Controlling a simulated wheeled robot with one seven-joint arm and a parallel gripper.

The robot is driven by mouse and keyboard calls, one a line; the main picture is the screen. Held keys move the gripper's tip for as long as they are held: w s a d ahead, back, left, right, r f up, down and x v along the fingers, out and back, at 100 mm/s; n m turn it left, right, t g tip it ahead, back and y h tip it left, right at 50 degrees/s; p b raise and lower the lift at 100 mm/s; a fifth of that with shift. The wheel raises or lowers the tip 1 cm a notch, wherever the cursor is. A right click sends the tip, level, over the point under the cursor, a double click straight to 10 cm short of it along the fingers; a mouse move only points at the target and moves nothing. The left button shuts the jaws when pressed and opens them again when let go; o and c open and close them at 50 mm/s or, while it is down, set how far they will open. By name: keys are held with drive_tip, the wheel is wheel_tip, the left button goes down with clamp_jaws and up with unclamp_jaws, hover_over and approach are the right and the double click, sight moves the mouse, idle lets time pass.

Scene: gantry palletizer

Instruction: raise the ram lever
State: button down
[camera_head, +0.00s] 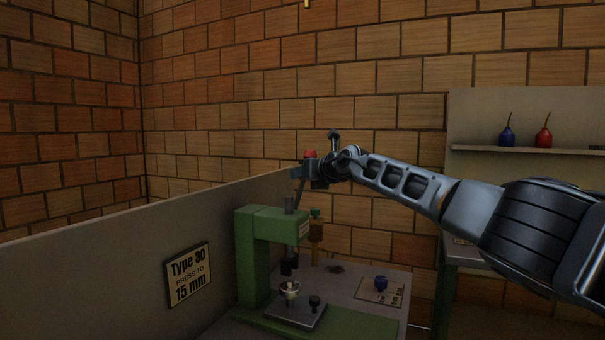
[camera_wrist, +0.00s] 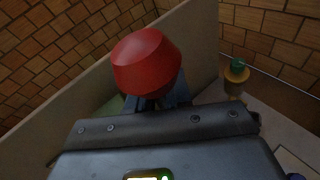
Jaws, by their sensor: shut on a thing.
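The green press (camera_head: 255,228) stands on the bench by a low grey wall. Its ram lever (camera_head: 300,190) is a thin rod that rises from the press head, leaning slightly right, with a red knob (camera_head: 310,154) at its top end. My gripper (camera_head: 299,172) is shut on the lever just below the red knob. In the wrist view the red knob (camera_wrist: 147,60) sticks up large beyond my gripper (camera_wrist: 165,98); the fingers and the rod are mostly hidden there. The dark ram (camera_head: 289,266) hangs under the press head, above a small pale part (camera_head: 290,288).
A sign (camera_head: 188,275) on the wall reads "Type 30 press to 15 mm". A brass post with a green top (camera_head: 316,230) stands behind the press. Blue (camera_head: 507,136) and red (camera_head: 543,137) oil cans stand on a shelf.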

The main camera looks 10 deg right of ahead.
drive_tip(key=shift+a+r, duration=0.1)
drive_tip(key=shift+r, duration=0.05)
drive_tip(key=c, duration=1.1)
unclamp_jaws()
drive_tip(key=shift+s+d+r, duration=0.15)
drive_tip(key=shift+s+d, duration=0.2)
drive_tip(key=shift+d, duration=0.05)
drive_tip(key=shift+b+v, duration=0.5)
drive_tip(key=shift+v, duration=2.85)
drive_tip(key=shift+s+a, duration=0.1)
